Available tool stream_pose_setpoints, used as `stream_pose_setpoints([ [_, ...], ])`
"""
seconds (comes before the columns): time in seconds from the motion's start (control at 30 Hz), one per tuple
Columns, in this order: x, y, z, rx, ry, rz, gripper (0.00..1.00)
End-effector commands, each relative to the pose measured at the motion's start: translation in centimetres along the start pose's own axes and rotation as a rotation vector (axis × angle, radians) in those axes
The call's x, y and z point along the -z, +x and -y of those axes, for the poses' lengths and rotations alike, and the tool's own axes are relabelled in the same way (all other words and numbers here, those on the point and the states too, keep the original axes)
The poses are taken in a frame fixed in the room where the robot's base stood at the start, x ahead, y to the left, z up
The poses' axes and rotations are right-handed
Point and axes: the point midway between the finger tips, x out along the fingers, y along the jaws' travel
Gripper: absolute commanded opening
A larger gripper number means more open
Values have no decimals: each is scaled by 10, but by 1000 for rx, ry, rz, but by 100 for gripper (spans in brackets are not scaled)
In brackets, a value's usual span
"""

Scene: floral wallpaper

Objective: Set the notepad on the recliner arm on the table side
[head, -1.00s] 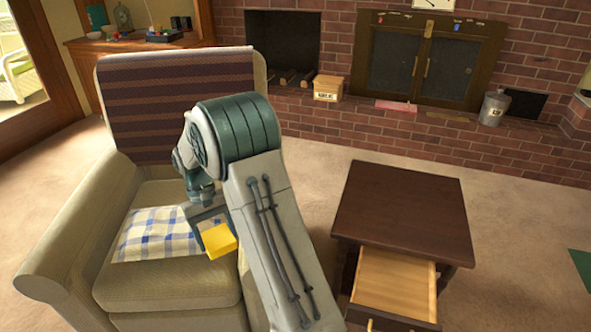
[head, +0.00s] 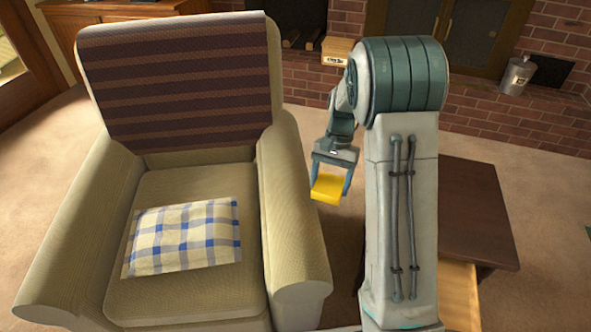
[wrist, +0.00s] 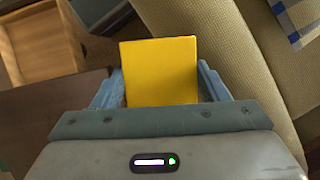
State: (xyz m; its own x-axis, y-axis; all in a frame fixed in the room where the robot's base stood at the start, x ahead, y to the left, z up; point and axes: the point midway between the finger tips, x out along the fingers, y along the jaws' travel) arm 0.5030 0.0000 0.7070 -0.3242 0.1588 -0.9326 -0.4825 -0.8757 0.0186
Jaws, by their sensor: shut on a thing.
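My gripper (head: 330,187) is shut on the yellow notepad (head: 327,191), with one finger on each side of it. The notepad is held in the air just right of the recliner's right arm (head: 290,205), on the side of the dark wooden table (head: 465,205). In the wrist view the notepad (wrist: 160,72) sits between the blue fingers, with the recliner arm (wrist: 215,50) to its right. The recliner (head: 180,295) is beige with a striped throw on its back. My arm hides part of the table.
A blue and white checked cushion (head: 185,236) lies on the recliner seat. The table's drawer (head: 459,295) is open; its light wood interior (wrist: 40,35) shows in the wrist view. The top of the recliner's right arm is bare. A brick fireplace stands behind.

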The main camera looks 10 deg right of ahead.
Motion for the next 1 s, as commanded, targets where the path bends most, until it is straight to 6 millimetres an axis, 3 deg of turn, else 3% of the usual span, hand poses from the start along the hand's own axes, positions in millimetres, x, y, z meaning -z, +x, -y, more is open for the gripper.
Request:
stream_pose_setpoints([
  [0.03,-7,-15,-4,53,142,-4,44],
  [0.2,-13,-40,-15,241,603,2,44],
  [0.3,-13,-52,-20,327,797,14,44],
  [0.43,-12,-58,-21,390,933,28,44],
  [0.57,-16,-46,-8,402,963,34,44],
  [1.0,-44,22,68,399,957,32,44],
])
